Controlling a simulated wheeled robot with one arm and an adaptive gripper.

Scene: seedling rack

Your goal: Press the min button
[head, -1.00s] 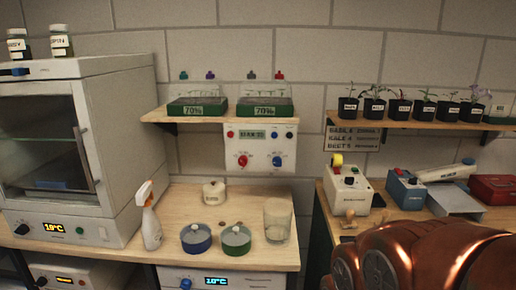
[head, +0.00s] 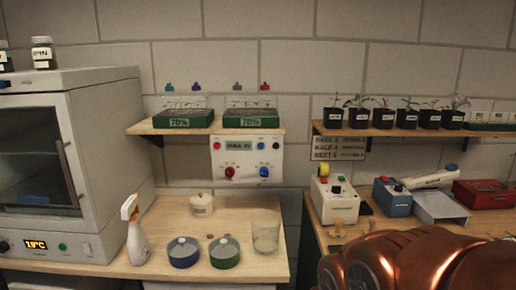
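A white control panel (head: 246,178) is fixed to the wall below a wooden shelf. It has a small display (head: 239,145), a red knob (head: 230,172), a blue knob (head: 264,172) and small red and blue buttons beside the display. The lettering is too small to read, so I cannot tell which button is marked min. Other devices with buttons are in view, also without readable labels. My gripper is not in view; only a copper-coloured part of my arm shows at the lower right.
On the left bench (head: 190,225) stand a spray bottle (head: 135,232), blue dish (head: 183,255), green dish (head: 224,256) and glass beaker (head: 266,233). A cabinet reading 19°C (head: 36,244) is at left. Boxed devices, including a white one (head: 335,203), stand on the right bench.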

